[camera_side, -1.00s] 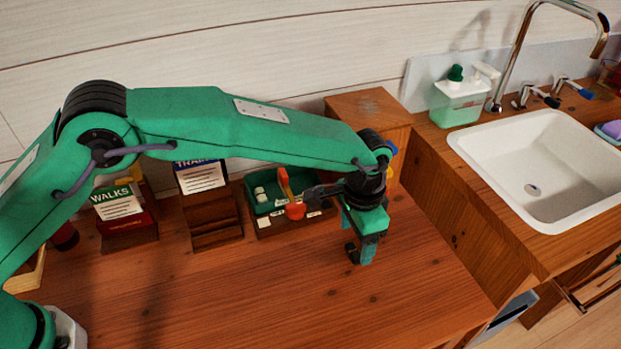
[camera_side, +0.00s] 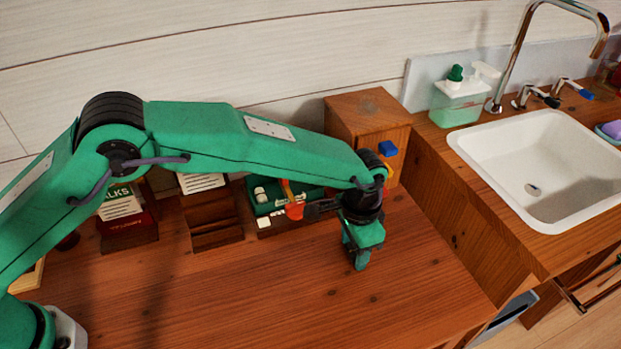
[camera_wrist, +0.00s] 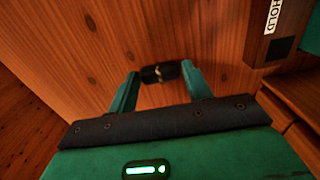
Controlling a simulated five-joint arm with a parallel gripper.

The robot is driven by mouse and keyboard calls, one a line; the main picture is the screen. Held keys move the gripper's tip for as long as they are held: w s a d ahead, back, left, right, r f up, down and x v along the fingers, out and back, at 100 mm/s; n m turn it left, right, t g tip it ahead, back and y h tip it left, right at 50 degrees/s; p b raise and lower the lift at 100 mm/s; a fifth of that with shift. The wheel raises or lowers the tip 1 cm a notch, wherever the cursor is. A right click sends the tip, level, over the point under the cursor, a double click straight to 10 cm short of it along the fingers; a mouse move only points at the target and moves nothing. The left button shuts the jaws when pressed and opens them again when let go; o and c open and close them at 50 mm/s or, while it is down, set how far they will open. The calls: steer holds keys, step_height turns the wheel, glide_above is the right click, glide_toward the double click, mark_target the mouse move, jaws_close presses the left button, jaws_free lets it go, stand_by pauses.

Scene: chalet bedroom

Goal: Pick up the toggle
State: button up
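The toggle (camera_wrist: 160,72) is a small black cylinder with a gold-coloured mark round its middle, seen in the wrist view. My gripper (camera_wrist: 160,74) has one green finger at each end of the toggle. Both fingertips appear to touch it, so it looks shut on the toggle lengthwise. In the side view my gripper (camera_side: 361,263) points down, low over the front of the wooden desk top (camera_side: 270,290). The toggle is mostly or wholly hidden by the gripper there. Its gap from the wood, if any, cannot be told.
A green tray (camera_side: 262,208) with small pieces sits behind my gripper. Wooden holders (camera_side: 213,222) with cards stand left of it. A wooden box (camera_side: 345,118) with a blue piece (camera_side: 388,148) is at the back. A white sink (camera_side: 540,180) is right. The desk front is clear.

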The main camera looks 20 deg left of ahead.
mark_target(354, 254)
steer(key=c, duration=0.5)
steer(key=shift+r, duration=0.2)
steer(key=shift+r, duration=0.6)
steer(key=r, duration=0.1)
steer(key=s+r, duration=0.1)
steer(key=r, duration=0.1)
steer(key=shift+d+r, duration=0.1)
steer(key=shift+d, duration=0.1)
steer(key=s+d+r, duration=0.3)
steer(key=s+r, duration=0.3)
steer(key=s, duration=0.4)
steer(key=shift+r, duration=0.15)
steer(key=shift+s, duration=0.1)
